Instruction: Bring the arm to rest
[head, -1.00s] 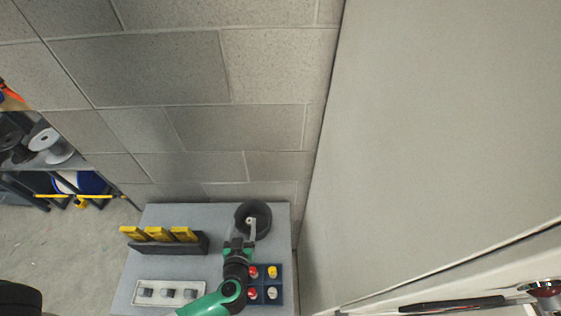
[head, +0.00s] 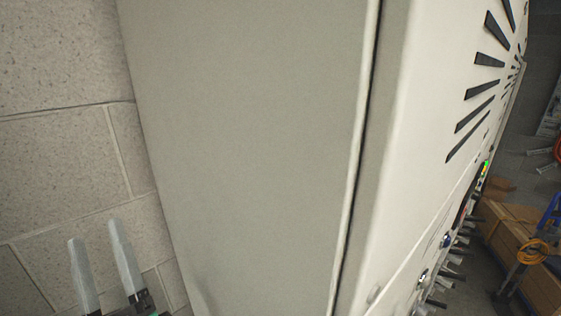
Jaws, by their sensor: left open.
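My left gripper (head: 97,240) shows at the lower left of the head view. Its two pale fingers point up and stand apart, with nothing between them. It is in front of the block wall and left of the large grey cabinet. The rest of the left arm is cut off by the bottom edge. My right gripper is not in view.
A pale block wall (head: 60,130) fills the left side. A tall grey cabinet (head: 250,150) fills the middle, with black vent slots and handles on its right face.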

